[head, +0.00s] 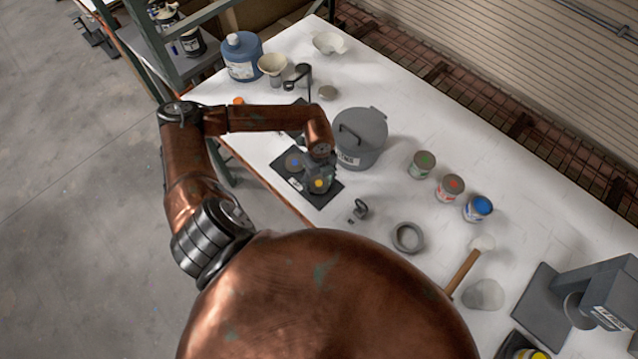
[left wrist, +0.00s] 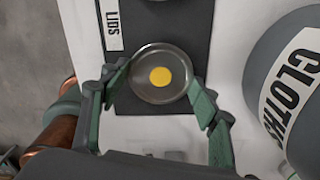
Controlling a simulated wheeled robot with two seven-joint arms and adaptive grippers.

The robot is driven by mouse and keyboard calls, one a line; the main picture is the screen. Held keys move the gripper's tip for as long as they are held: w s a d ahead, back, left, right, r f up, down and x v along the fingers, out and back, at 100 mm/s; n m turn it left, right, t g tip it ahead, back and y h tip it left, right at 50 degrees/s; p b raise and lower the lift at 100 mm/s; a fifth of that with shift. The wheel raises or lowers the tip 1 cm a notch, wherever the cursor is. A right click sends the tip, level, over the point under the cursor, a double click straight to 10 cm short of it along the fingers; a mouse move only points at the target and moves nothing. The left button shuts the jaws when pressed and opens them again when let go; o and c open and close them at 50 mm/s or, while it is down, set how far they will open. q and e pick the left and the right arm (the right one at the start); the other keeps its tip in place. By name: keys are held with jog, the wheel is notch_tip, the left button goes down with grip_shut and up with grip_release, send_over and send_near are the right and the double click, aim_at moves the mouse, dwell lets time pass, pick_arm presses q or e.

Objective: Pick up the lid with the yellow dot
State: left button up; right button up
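The lid with the yellow dot is a round grey metal disc (left wrist: 146,91) on a dark mat (left wrist: 193,22) labelled LIDS. In the head view its yellow dot (head: 319,184) shows just below my left gripper (head: 318,174). In the left wrist view the fingers of my left gripper (left wrist: 160,84) are spread, one on each side of the lid, with the tips close to its rim. Whether they touch it is not clear. A lid with a blue dot (head: 293,162) lies on the same mat. My right gripper is not in view.
A grey CLOTHS canister (head: 362,140) stands close to the right of the mat; it also fills the right of the wrist view (left wrist: 262,75). Several cans, one with a red dot (head: 450,187), stand further right. A small black clamp-like item (head: 359,209) and a grey ring (head: 408,237) are nearby.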

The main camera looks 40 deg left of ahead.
pick_arm(q)
jog(key=shift+c, duration=0.9)
jog(key=shift+r, duration=0.1)
